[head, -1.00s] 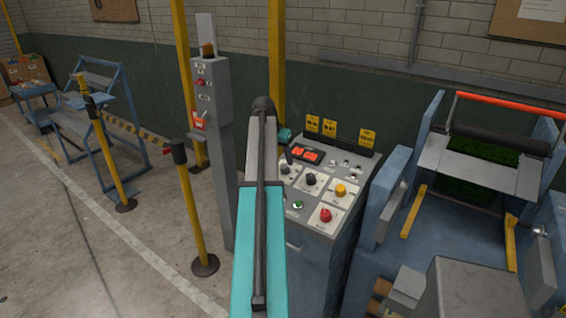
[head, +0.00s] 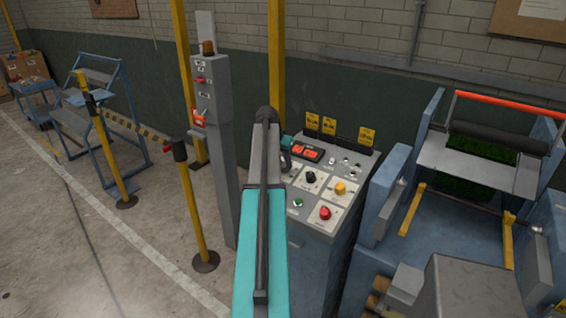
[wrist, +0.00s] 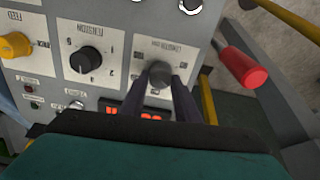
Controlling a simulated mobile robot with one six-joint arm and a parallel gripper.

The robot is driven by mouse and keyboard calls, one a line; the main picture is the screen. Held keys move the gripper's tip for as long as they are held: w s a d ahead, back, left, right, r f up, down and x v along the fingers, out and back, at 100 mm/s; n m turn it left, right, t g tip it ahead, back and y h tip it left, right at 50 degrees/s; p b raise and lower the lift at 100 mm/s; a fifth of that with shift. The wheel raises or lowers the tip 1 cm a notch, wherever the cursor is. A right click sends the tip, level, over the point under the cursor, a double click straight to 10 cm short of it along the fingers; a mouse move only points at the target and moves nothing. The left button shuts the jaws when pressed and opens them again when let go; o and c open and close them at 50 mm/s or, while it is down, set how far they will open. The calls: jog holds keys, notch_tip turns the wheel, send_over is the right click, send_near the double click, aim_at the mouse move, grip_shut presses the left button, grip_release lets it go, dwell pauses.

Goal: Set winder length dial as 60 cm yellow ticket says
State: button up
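The length dial (wrist: 160,73), a dark round knob on a pale plate, shows upside down in the wrist view. My gripper (wrist: 162,80) is open, its two dark fingers on either side of this dial; I cannot tell whether they touch it. Its pointer setting is unreadable. The red-digit display (wrist: 150,117) is partly hidden by my gripper; it also shows in the head view (head: 306,152). Yellow tickets (head: 312,121), (head: 329,125) and (head: 366,135) stand along the panel's back edge, their print too small to read. In the head view my arm hides the length dial.
Beside the dial are the tension knob (wrist: 86,60) and a yellow knob (wrist: 15,45). The panel also has a red button (head: 325,212) and a green one (head: 298,202). A red-capped lever (wrist: 243,67) is close to the right of my gripper. A grey post (head: 215,130) stands left of the panel.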

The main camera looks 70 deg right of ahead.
jog(key=c, duration=0.3)
jog(key=shift+n, duration=0.5)
jog(key=n+b, duration=0.1)
jog(key=n, duration=0.6)
jog(key=shift+b, duration=0.3)
jog(key=shift+w+n+t, duration=0.1)
jog(key=shift+n+t, duration=0.2)
jog(key=shift+n, duration=1.7)
jog(key=o, duration=1)
jog(key=shift+o, duration=0.2)
